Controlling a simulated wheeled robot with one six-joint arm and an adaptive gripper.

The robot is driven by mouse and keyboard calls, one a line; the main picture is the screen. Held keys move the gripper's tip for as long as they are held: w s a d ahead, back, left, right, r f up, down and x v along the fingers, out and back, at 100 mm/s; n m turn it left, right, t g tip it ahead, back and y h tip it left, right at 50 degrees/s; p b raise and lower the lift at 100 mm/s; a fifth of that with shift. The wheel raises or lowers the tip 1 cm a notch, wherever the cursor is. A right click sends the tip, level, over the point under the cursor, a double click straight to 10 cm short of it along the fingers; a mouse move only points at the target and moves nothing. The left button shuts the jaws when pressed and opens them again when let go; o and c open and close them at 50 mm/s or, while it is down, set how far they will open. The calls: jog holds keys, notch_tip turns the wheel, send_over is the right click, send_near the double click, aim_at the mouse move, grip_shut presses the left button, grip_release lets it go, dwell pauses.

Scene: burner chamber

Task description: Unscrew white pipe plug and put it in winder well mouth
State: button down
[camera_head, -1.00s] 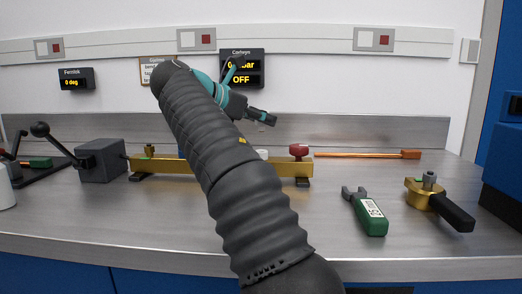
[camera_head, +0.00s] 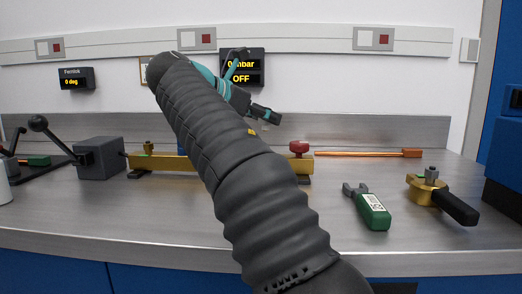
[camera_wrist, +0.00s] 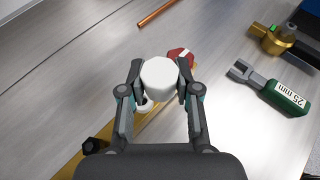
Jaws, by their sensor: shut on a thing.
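The white pipe plug (camera_wrist: 159,76) is between my gripper's fingers (camera_wrist: 158,80) in the wrist view, and the fingers are shut on it. It looks held above the brass bar (camera_wrist: 122,130), with a white round part (camera_wrist: 147,104) showing below it. In the head view my gripper (camera_head: 265,114) is above the brass bar (camera_head: 165,162), and the plug cannot be made out there. I cannot tell for sure which part is the winder well mouth; a dark grey box (camera_head: 101,158) with a black-knobbed lever stands at the left.
A red knob (camera_head: 298,147) stands on the bar's right end. A copper rod (camera_head: 365,154), a green-handled wrench (camera_head: 372,210) and a brass tool with black handle (camera_head: 428,190) lie to the right. The front of the steel bench is mostly clear.

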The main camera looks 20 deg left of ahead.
jog(key=s+d+b, duration=0.3)
jog(key=s+d, duration=0.1)
jog(key=s, duration=0.3)
jog(key=shift+s+d, duration=0.15)
jog(key=shift+d, duration=0.05)
dwell(1.2)
jog(key=shift+s, duration=0.1)
dwell(0.4)
